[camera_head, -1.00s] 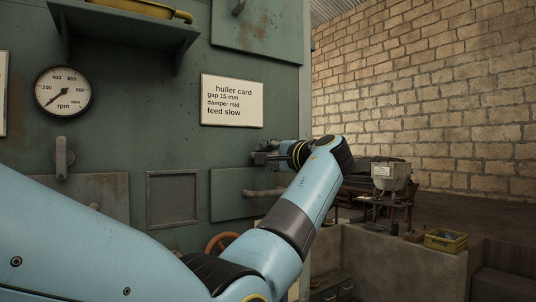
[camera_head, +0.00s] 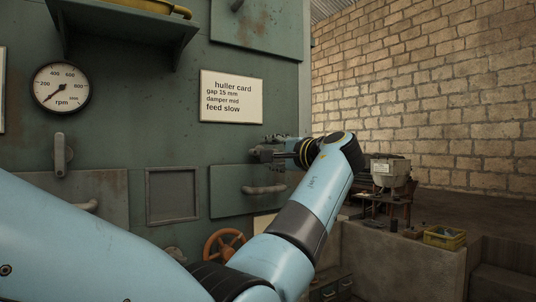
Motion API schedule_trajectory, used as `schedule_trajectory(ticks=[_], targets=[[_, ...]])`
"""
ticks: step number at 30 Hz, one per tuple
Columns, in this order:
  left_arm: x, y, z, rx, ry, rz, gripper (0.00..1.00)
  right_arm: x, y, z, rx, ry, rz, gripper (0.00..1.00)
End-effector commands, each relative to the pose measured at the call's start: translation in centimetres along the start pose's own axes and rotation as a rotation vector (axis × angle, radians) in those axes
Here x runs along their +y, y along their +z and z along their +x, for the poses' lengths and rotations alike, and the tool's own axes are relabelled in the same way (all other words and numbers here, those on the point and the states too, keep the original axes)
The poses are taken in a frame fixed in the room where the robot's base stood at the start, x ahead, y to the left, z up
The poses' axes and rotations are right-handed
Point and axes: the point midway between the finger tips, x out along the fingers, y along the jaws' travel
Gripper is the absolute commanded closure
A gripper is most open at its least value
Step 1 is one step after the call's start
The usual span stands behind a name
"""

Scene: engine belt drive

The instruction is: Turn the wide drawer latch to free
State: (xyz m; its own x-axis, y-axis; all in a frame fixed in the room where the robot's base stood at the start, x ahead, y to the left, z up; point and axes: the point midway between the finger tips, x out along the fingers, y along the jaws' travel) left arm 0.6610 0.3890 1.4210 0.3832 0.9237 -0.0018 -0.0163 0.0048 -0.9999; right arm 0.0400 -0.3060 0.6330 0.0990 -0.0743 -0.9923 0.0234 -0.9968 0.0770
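My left gripper (camera_head: 264,152) is at the green machine front, just above the right-hand panel (camera_head: 232,196) with a grey bar handle (camera_head: 265,189). The gripper is small and dark here, and its fingers merge with the grey parts around them. I cannot tell whether it is open or shut, or whether it touches a latch there. A grey upright lever-like latch (camera_head: 61,155) is on the left, above another panel (camera_head: 112,190) with a handle (camera_head: 88,206). My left arm covers part of that panel. My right gripper is out of view.
An rpm gauge (camera_head: 62,88) and a huller card (camera_head: 232,96) are on the machine front. A shelf (camera_head: 120,30) juts out at the top. An orange handwheel (camera_head: 224,244) is low beside my arm. A yellow crate (camera_head: 445,238) stands on a ledge at the right.

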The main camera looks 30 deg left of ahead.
Motion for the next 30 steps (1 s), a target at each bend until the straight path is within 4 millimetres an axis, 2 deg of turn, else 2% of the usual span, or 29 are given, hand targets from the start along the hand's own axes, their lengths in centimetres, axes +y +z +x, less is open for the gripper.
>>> schedule_trajectory(ticks=[3,9,30], targets=[[0.1,-0.1,-2.4,0.003,0.002,-0.001,0.61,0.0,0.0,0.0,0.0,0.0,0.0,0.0],[0.1,-0.1,-4.8,0.001,0.002,-0.001,0.61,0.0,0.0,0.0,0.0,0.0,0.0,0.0],[0.0,0.0,-5.2,-0.001,0.0,0.0,0.61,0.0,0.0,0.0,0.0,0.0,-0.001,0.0]])
